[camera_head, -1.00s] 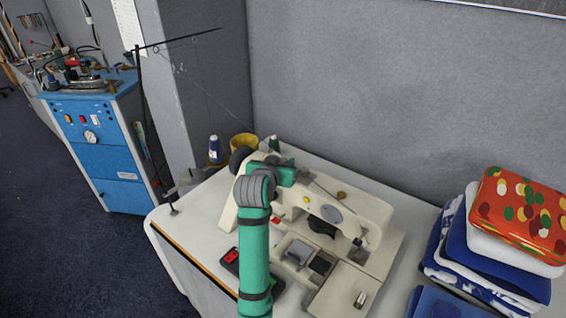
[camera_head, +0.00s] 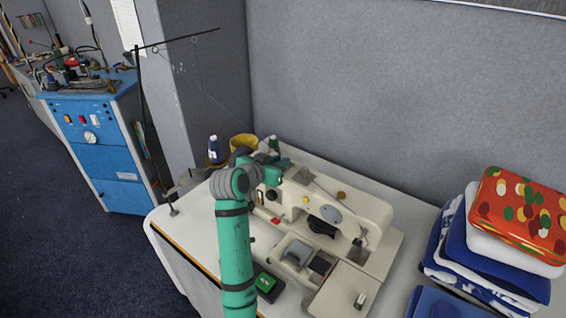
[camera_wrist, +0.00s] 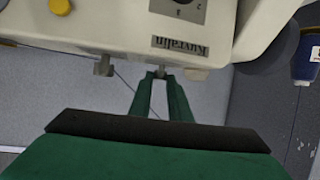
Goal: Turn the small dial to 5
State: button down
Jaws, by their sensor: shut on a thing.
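The cream sewing machine (camera_head: 350,208) stands on the white table, with dark round dials (camera_head: 271,196) on its front left. In the wrist view the machine is upside down. A grey dial plate (camera_wrist: 180,8) with numerals shows at the top edge, partly cut off. My gripper (camera_wrist: 159,74) is shut on a small metal knob (camera_wrist: 160,71) at the machine's upper edge. A similar small knob (camera_wrist: 103,66) sticks out to its left. I cannot read which number any dial is set to. In the head view my arm covers the machine's left end, and the fingertips are hard to make out.
A thread stand (camera_head: 150,120) rises at the table's left. Folded cloths (camera_head: 485,265) are stacked at the right. A green button (camera_head: 265,282) shows beside my arm.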

jog(key=shift+w+a+m+g+h, duration=0.1)
jog(key=shift+a+m+g+h, duration=0.05)
jog(key=shift+m+g+h, duration=0.4)
jog(key=shift+w+a+m+g+h, duration=0.1)
jog(key=shift+m+g+h, duration=0.25)
jog(key=shift+m+h, duration=0.25)
jog(key=shift+w+a+m+g+h, duration=0.15)
jog(key=shift+m+g+h, duration=0.75)
jog(key=shift+m, duration=0.25)
jog(key=c, duration=1.6)
grip_release()
jog(key=shift+c, duration=0.2)
jog(key=shift+w, duration=0.1)
jog(key=shift+a, duration=0.1)
jog(key=v, duration=1)
jog(key=shift+a, duration=0.25)
jog(key=shift+r, duration=0.1)
